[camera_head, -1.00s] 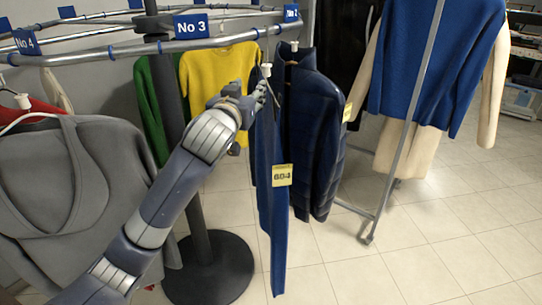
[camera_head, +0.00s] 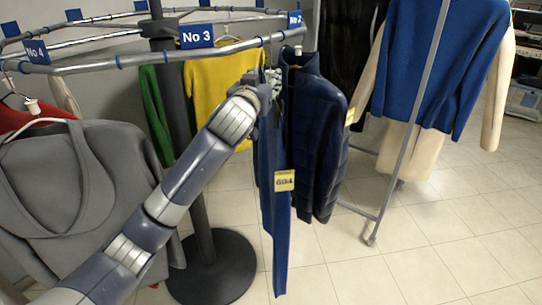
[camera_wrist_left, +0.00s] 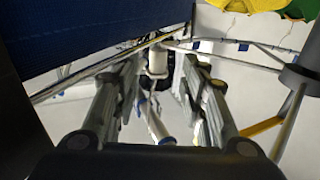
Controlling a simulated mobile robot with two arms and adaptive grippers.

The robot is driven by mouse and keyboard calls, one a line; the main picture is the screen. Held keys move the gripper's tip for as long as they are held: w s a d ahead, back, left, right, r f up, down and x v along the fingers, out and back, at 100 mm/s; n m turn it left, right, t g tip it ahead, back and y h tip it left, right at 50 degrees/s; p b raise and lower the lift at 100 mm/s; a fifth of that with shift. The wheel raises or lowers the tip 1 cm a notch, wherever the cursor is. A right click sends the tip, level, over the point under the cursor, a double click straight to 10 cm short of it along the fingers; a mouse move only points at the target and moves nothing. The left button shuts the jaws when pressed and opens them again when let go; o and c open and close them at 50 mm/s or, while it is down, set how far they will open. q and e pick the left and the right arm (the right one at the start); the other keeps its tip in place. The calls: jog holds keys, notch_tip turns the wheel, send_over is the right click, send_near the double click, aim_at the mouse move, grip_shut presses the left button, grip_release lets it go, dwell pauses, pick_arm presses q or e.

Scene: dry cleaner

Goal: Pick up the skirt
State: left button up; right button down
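A narrow dark blue garment (camera_head: 274,230) with a yellow tag (camera_head: 284,180) hangs from the round rack, seen nearly edge-on. Its shape does not clearly show whether it is the skirt. My left gripper (camera_head: 271,84) is at its top, just under the rail, partly hidden by my own arm. In the left wrist view, the two fingers (camera_wrist_left: 157,98) stand apart, with a white hanger part (camera_wrist_left: 157,60) showing between them. Dark blue cloth (camera_wrist_left: 70,32) fills the upper left there. My right gripper is not in view.
A dark blue puffer jacket (camera_head: 316,130) hangs close to the right of the garment. A grey bag-like item (camera_head: 75,205) hangs at left, and a yellow top (camera_head: 212,85) behind. The rack's round base (camera_head: 215,270) is on the floor. Open tiled floor lies at right.

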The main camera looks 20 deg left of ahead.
aim_at(268, 74)
pick_arm(q)
jog(key=w+p, duration=0.2)
jog(key=w, duration=0.1)
jog(key=shift+w+r, duration=0.15)
jog(key=shift+r, duration=0.2)
jog(key=shift+w+f, duration=0.2)
jog(key=shift+w, duration=0.5)
grip_shut()
